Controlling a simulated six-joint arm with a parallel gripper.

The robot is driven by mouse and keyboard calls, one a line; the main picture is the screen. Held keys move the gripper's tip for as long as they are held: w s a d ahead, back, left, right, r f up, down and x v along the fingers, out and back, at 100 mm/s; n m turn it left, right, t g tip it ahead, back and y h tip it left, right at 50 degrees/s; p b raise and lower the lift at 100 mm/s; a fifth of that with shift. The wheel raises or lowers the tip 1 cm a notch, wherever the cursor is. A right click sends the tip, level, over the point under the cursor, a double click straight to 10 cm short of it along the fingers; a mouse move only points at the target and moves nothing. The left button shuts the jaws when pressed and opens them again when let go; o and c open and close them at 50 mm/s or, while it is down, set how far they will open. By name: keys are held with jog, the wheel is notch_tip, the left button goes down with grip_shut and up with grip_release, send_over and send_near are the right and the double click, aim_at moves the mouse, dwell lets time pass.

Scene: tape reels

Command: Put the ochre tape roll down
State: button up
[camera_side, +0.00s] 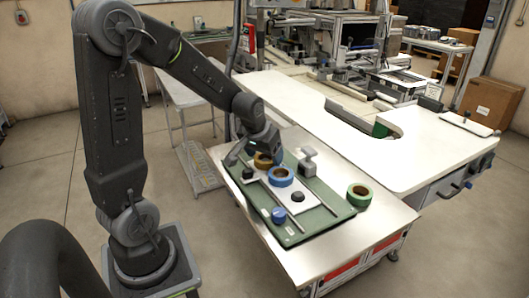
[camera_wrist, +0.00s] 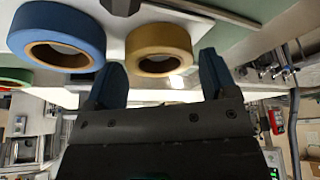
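The ochre tape roll (camera_side: 263,160) is at the far part of the green tray (camera_side: 335,209), right under my gripper (camera_side: 250,154) in the side view. In the wrist view the ochre roll (camera_wrist: 159,47) lies between the two dark blue fingers of my gripper (camera_wrist: 159,66).
A blue tape roll (camera_side: 280,177) is close beside the ochre one and also shows in the wrist view (camera_wrist: 57,38). A green tape roll (camera_side: 359,196) is at the tray's right corner.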

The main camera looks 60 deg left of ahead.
jog(key=shift+r, duration=0.1)
jog(key=shift+r, duration=0.35)
jog(key=v, duration=1.2)
jog(key=s+d+m+h, duration=0.1)
jog(key=s+d+m, duration=0.2)
jog(key=s+d, duration=0.2)
jog(key=s+d+m+t+h, duration=0.1)
jog(key=s+d+m, duration=0.2)
jog(key=s+d, duration=0.3)
jog(key=d, duration=0.4)
jog(key=shift+d+f+t, duration=0.3)
